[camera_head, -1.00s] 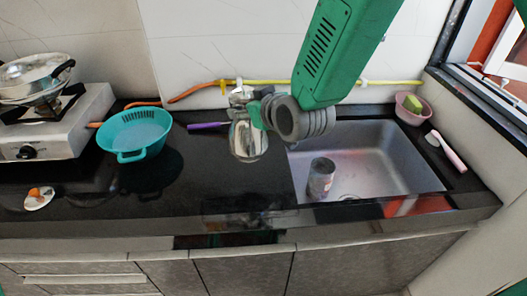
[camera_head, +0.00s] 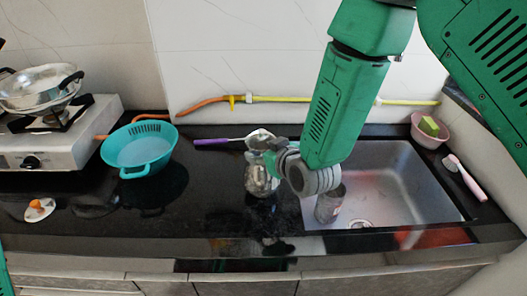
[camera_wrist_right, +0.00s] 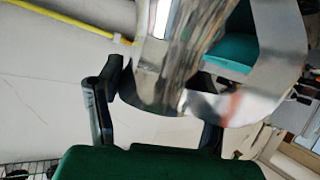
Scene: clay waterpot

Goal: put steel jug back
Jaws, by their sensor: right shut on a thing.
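The steel jug (camera_head: 261,181) is shiny and stands out over the dark counter, left of the sink. My right gripper (camera_head: 276,158) comes in from the right and is shut on the jug near its upper part. In the right wrist view the jug (camera_wrist_right: 180,60) fills the top middle between the two dark fingers, with its broad, curved handle band on the right. I cannot tell whether the jug's base touches the counter. My left gripper is out of view.
A sink (camera_head: 395,185) holding a metal can (camera_head: 329,205) lies right of the jug. A turquoise colander (camera_head: 140,150), a stove (camera_head: 50,135) and a purple-handled utensil (camera_head: 212,142) are to the left. A pink bowl (camera_head: 428,130) and brush (camera_head: 466,178) sit far right. The front counter is mostly clear.

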